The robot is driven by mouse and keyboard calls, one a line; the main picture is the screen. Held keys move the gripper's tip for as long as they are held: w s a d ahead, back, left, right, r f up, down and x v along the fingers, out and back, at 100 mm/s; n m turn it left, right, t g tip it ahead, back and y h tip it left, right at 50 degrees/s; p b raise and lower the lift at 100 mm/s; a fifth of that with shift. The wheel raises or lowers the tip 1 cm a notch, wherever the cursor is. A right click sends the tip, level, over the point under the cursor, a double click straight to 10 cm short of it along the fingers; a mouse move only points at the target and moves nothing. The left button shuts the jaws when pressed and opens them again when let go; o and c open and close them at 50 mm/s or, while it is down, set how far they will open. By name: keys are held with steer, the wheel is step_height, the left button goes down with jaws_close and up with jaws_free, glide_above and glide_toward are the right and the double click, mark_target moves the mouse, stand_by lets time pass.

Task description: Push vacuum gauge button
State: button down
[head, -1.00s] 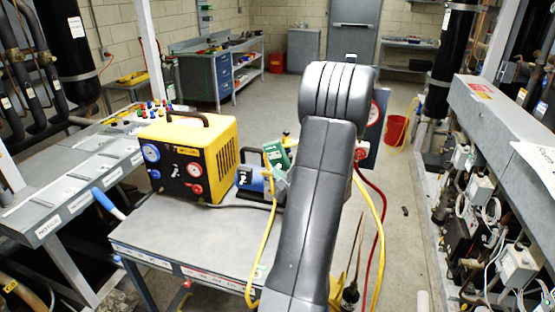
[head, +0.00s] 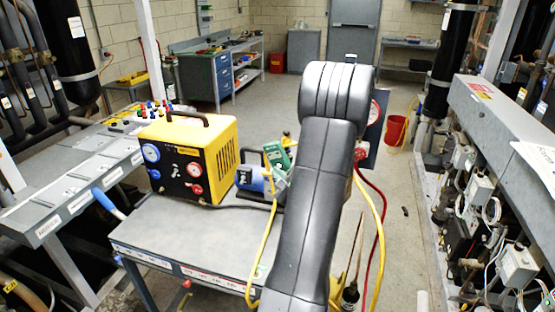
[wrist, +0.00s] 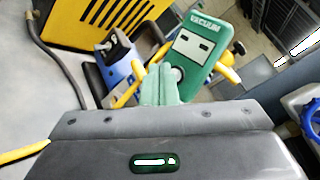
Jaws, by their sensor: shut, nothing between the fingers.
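In the head view the gauge (head: 276,154) stands by the blue pump, left of my dark arm, which hides much of that area.
A yellow machine with dials (head: 187,158) stands on the grey cart (head: 190,235), left of the gauge. A blue pump (wrist: 122,65) and yellow hoses lie close to my fingers. A pipe rack (head: 490,210) lines the right side.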

steer(key=shift+w, duration=0.15)
stand_by(0.4)
steer(key=shift+w+d+b, duration=0.15)
steer(key=shift+w+b, duration=0.15)
steer(key=shift+b, duration=0.1)
steer(key=shift+w, duration=0.1)
stand_by(0.4)
steer(key=shift+s+b, duration=0.55)
steer(key=shift+b, duration=0.15)
steer(key=s+a+b, duration=0.2)
steer(key=s+b, duration=0.2)
steer(key=s, duration=0.1)
steer(key=shift+s, duration=0.35)
